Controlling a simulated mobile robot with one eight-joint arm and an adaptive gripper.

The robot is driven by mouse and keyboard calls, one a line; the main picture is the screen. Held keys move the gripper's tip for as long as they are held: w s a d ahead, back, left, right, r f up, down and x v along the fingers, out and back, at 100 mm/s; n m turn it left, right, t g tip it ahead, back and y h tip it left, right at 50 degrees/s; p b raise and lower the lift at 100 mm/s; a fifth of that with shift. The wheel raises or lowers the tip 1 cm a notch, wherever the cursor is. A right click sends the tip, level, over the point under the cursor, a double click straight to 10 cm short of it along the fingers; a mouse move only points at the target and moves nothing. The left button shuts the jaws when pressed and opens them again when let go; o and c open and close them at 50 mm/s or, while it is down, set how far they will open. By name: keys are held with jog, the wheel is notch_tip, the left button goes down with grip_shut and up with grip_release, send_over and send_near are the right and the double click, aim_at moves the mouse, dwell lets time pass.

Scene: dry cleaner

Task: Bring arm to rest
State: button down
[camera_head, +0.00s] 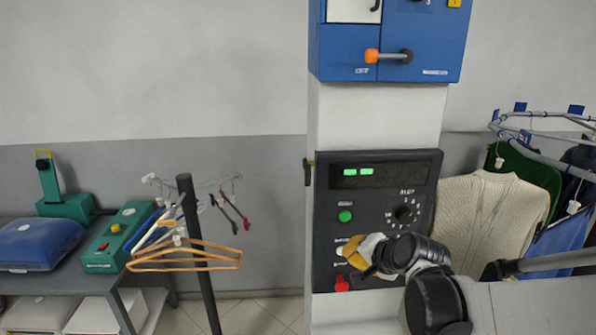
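My arm comes in from the lower right, and its dark links bend left toward the front of a black control panel (330,235). My gripper (358,256) is in front of the panel's lower left part, near a pale button (340,251). Its end shows yellow and white parts. Whether it touches the panel, and whether its fingers are open or shut, I cannot tell. Nothing is clearly seen held in it.
The panel has a green button (345,216), a red one (342,284), a dial (404,213) and a lit display (378,175). A blue cabinet (340,48) hangs above. A clothes rail (547,158) stands right, a hanger stand (198,255) left.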

jog(key=s+f+n+g+h+b, duration=0.1)
jog(key=s+f+n+b, duration=0.3)
jog(key=s+f+b, duration=0.3)
jog(key=s+d+f+n+g+h+b, duration=0.1)
jog(key=s+f+n+b, duration=0.4)
jog(key=s, duration=1.1)
notch_tip(320, 180, down, 3)
jog(key=g+b, duration=0.1)
jog(key=b, duration=0.2)
jog(key=shift+s+h, duration=0.2)
jog(key=shift+h, duration=0.2)
dwell(3.8)
